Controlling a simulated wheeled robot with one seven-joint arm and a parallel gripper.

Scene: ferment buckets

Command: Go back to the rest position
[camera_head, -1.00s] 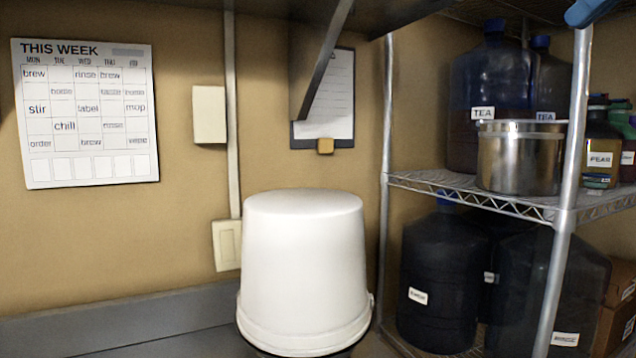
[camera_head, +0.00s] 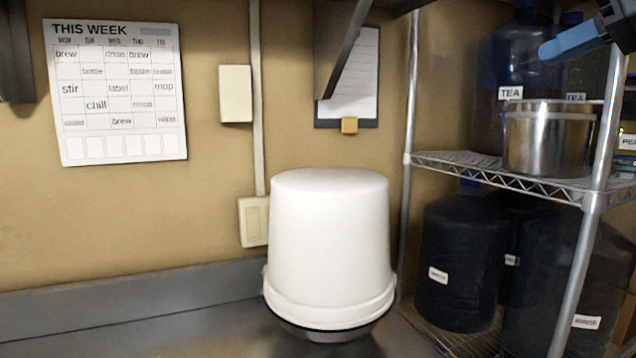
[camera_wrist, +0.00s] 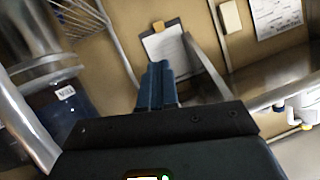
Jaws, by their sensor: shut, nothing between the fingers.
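My gripper (camera_head: 570,44) shows at the top right of the head view, its blue fingers pointing left in front of the shelf's upper bottles. In the wrist view my gripper (camera_wrist: 157,85) has its two blue fingers together, with nothing between them. The fingers point toward the wall with the clipboard (camera_wrist: 163,48). A white bucket (camera_head: 330,235), wide rim down, stands at the middle of the head view. It is well apart from my gripper.
At right, a wire rack (camera_head: 592,200) holds large TEA bottles (camera_head: 505,65), a steel pot (camera_head: 548,142) and dark jugs (camera_head: 455,265). A wall calendar (camera_head: 118,95) hangs at left. A dark bracket (camera_head: 343,55) juts out above the bucket.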

